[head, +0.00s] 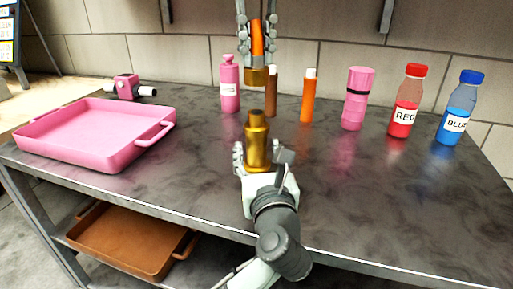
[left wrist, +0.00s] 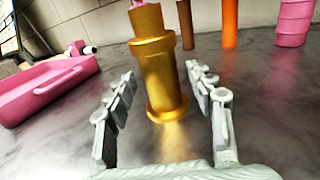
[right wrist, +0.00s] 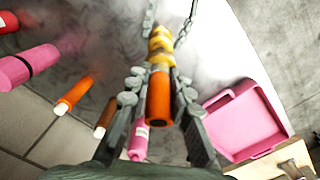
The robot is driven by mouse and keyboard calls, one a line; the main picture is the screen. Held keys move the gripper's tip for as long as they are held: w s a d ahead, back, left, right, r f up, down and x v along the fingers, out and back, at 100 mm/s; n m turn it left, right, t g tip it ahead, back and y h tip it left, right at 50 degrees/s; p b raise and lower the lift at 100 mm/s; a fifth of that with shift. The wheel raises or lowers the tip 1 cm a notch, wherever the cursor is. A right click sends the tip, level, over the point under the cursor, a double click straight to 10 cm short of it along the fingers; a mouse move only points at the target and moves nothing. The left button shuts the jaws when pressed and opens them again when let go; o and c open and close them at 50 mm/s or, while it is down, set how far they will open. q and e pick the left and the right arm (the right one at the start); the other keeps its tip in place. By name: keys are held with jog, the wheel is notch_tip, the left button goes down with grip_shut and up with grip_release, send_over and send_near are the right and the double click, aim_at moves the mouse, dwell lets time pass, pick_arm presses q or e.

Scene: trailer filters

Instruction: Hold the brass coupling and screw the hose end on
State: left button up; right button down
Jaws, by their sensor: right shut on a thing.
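The brass coupling (head: 257,140) stands upright on the dark table in the head view. It also shows in the left wrist view (left wrist: 158,70), between the spread fingers of my left gripper (left wrist: 164,98). There is a visible gap on each side, so my left gripper is open around it. My right gripper (head: 257,35) is above the coupling, shut on the orange hose (head: 257,42). The hose's brass end (head: 256,76) points down, above the coupling and apart from it in the head view. The hose also shows between my right fingers in the right wrist view (right wrist: 159,100).
A pink tray (head: 150,133) and a pink fitting (head: 125,87) are at the left. Behind the coupling stand a pink bottle (head: 230,88), brown (head: 271,95) and orange (head: 307,98) cylinders, a pink cylinder (head: 356,100), and red (head: 403,115) and blue (head: 456,110) bottles. The front right is clear.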

aim_at(256, 67)
pick_arm(q)
grip_shut()
pick_arm(e)
jog(key=shift+f, duration=2.5)
jog(key=shift+f, duration=0.15)
jog(key=shift+f, duration=0.75)
jog(key=shift+f, duration=0.55)
